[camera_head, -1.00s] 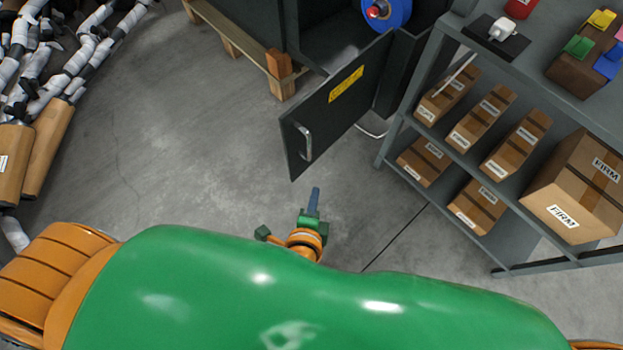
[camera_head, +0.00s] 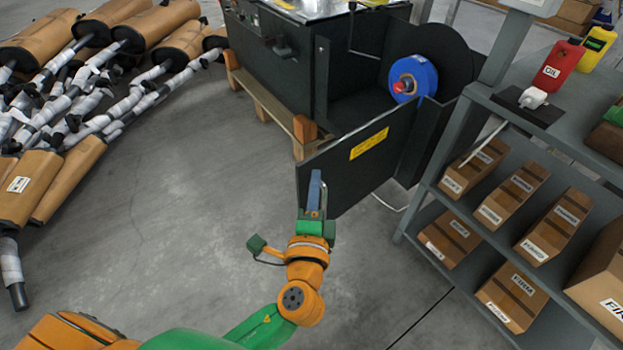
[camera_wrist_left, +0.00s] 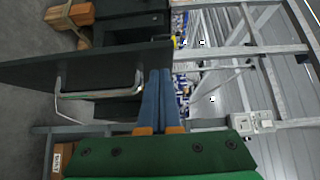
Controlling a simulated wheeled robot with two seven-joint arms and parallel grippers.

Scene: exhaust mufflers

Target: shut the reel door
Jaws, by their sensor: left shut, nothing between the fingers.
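The reel door (camera_head: 352,178) is a dark panel with a yellow label, standing open from the black cabinet (camera_head: 345,60). A blue reel (camera_head: 424,80) shows in the open compartment behind it. My left gripper (camera_head: 315,178) is shut and empty, its blue fingers overlapping the door's free-end area in the head view. In the left wrist view the fingers (camera_wrist_left: 160,74) lie together close to the door panel (camera_wrist_left: 100,64), right of its metal handle (camera_wrist_left: 85,96). I cannot tell whether they touch the door. The handle is hidden behind my gripper in the head view. My right gripper is not in view.
A grey shelf (camera_head: 480,92) with several cardboard boxes stands right of the door. A wooden pallet (camera_head: 262,95) lies under the cabinet. Wrapped mufflers (camera_head: 60,130) are piled at the left. The floor (camera_head: 190,220) between them and my arm is clear.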

